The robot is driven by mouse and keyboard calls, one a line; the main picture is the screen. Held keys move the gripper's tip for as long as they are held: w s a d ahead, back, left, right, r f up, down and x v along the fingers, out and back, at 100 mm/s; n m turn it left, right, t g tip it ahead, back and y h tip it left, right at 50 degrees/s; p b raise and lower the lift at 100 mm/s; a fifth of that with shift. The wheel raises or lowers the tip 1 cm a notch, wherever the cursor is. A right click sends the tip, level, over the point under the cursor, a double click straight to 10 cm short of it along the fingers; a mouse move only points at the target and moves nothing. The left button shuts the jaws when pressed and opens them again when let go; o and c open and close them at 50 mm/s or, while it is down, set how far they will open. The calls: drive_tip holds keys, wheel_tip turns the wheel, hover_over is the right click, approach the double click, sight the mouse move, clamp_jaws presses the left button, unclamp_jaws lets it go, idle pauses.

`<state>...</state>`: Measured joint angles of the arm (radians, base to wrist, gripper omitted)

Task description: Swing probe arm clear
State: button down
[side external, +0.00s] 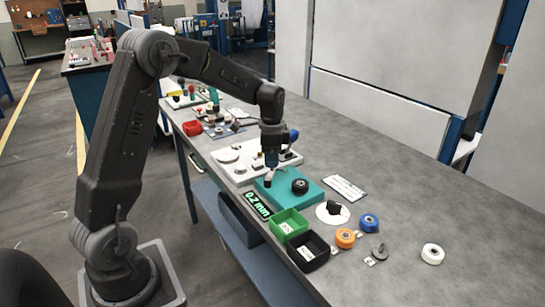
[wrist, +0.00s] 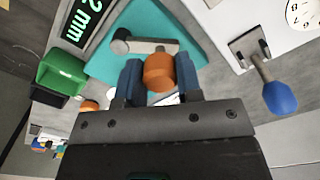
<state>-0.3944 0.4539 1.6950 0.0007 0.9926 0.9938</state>
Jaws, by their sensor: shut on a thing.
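The probe arm (wrist: 150,46) is a short grey bar over the teal base (wrist: 190,35) in the wrist view. A dark round post (wrist: 120,40) stands at its left end, and an orange-brown knob (wrist: 158,72) is near its right end. My gripper (wrist: 159,80) has its two blue fingers shut on the knob, one on each side. In the side view my gripper (side external: 271,163) reaches down at the back left of the teal base (side external: 313,197). The fingers partly hide the arm and knob there. A black wheel (side external: 300,186) sits on the base.
A display reading 0.2 mm (side external: 257,205), a green bin (side external: 289,224) and a black bin (side external: 308,252) line the front. Orange (side external: 345,238), blue (side external: 369,223) and white (side external: 432,254) rollers lie to the right. A blue-handled lever (wrist: 280,97) is beside my gripper.

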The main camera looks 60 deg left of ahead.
drive_tip(key=c, duration=0.8)
unclamp_jaws()
drive_tip(key=shift+r, duration=0.1)
wheel_tip(320, 180, up, 14)
drive_tip(key=shift+f, duration=0.15)
